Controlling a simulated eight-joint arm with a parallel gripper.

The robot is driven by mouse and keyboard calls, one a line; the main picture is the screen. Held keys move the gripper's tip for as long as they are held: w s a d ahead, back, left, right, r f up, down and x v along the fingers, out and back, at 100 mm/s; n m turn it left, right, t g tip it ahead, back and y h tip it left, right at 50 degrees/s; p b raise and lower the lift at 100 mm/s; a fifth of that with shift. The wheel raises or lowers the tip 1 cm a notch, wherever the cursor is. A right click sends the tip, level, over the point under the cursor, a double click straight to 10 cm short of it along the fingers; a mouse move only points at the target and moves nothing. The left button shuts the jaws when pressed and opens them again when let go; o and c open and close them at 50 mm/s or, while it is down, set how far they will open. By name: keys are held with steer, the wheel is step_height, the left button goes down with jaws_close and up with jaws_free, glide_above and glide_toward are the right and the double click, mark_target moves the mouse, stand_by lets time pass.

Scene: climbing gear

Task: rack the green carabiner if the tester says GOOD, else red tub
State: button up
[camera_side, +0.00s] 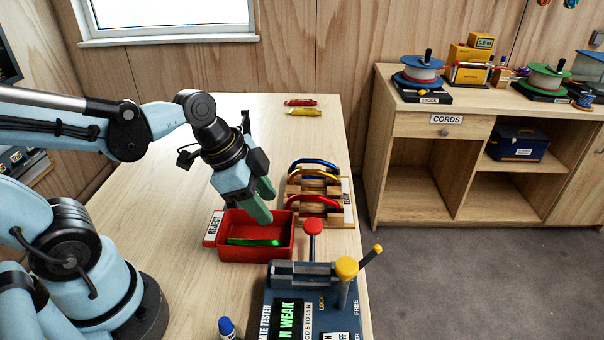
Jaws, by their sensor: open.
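The green carabiner (255,242) lies in the red tub (283,250), which carries a REJECT label. My gripper (261,206) is open just above the tub's back right part, its green fingertips pointing down and apart from the carabiner. The tester (268,308) stands at the front of the table, and its display (287,316) shows green letters reading WEAK, partly cut off by the picture's lower edge. The wooden rack (346,200) behind the tub holds blue, yellow and red carabiners.
The tester's red knob (313,228) and yellow-knobbed lever (347,268) stand up right of the tub. A blue-capped marker (226,326) is at the front. Red and yellow items (302,107) lie at the back. The table's left middle is clear.

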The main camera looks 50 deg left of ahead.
steer(key=v, duration=1.2)
stand_by(0.3)
steer(key=w+a+f+n+t+y, duration=0.1)
steer(key=w+f+n+t+y, duration=0.1)
steer(key=w+f+n, duration=0.3)
steer(key=shift+f+n+t, duration=0.5)
steer(key=shift+f+n, duration=0.8)
steer(key=shift+n, duration=0.9)
steer(key=shift+w, duration=0.1)
